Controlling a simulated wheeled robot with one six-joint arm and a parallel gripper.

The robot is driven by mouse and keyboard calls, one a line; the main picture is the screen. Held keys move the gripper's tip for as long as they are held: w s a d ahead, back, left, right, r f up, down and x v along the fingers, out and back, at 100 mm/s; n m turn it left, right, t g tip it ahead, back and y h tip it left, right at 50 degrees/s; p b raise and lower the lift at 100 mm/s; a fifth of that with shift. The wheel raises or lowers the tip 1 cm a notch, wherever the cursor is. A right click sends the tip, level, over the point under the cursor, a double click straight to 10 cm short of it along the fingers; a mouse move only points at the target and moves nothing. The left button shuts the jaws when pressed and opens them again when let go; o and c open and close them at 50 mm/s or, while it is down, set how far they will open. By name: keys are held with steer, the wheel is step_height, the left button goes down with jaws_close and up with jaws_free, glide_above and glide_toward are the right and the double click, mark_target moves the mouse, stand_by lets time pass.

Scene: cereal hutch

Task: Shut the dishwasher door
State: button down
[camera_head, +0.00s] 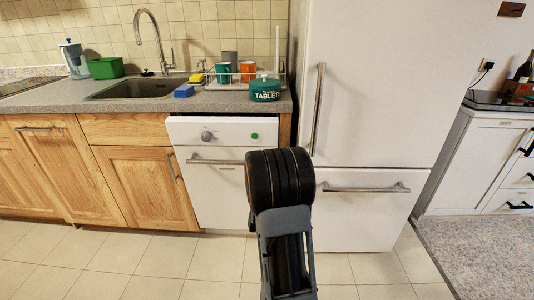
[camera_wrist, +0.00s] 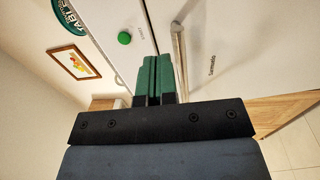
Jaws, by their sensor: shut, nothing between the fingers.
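The white dishwasher (camera_head: 218,207) stands under the counter between the wooden cabinets and the fridge. Its door is near upright, and a dark gap along its top edge makes it look slightly ajar. The control panel has a grey knob and a green button (camera_head: 254,136), also seen in the wrist view (camera_wrist: 124,38). A metal bar handle (camera_head: 215,161) crosses below it and shows in the wrist view (camera_wrist: 180,60). My gripper (camera_wrist: 153,62) is shut and empty, its green fingers pointing at the door front between button and handle. I cannot tell whether they touch. My arm hides the fingers in the head view.
The white fridge (camera_head: 385,80) stands close on the right, with a handle on its lower drawer (camera_head: 360,188). The counter (camera_head: 140,102) holds a sink, a dish rack with cups and a green tablets tub (camera_head: 265,90). The tiled floor (camera_head: 130,265) in front is clear.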

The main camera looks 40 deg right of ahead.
steer(key=b+x, duration=0.2)
steer(key=x, duration=1.2)
steer(key=shift+s+d+r+h, duration=0.3)
